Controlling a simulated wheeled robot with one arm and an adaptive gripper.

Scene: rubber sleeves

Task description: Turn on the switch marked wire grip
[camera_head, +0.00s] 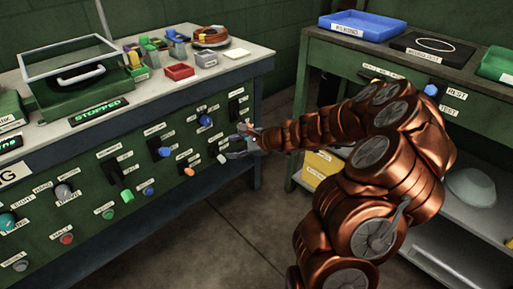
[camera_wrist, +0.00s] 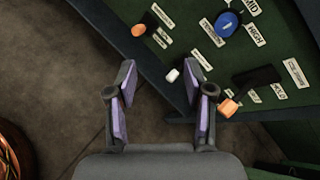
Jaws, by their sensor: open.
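The green control panel (camera_head: 75,200) carries several knobs, buttons and black switches. No label reading wire grip can be made out; many labels are too small or blurred. My gripper (camera_head: 232,147) is open and empty in front of the panel's right end. In the wrist view my gripper (camera_wrist: 160,72) has its two purple-lined fingers spread. A small white knob (camera_wrist: 172,75) shows between and beyond the fingertips. A black switch with an orange-tipped lever (camera_wrist: 228,107) is just right of the right finger. A blue knob (camera_wrist: 226,23) sits above it, and an orange button (camera_wrist: 138,30) is at upper left.
The worktop (camera_head: 236,70) above the panel holds a clear-lidded green case (camera_head: 82,82), a red tray (camera_head: 179,72) and small boxes. A second green bench (camera_head: 400,72) with a blue tray (camera_head: 362,25) stands right. Bare floor (camera_head: 225,235) lies between.

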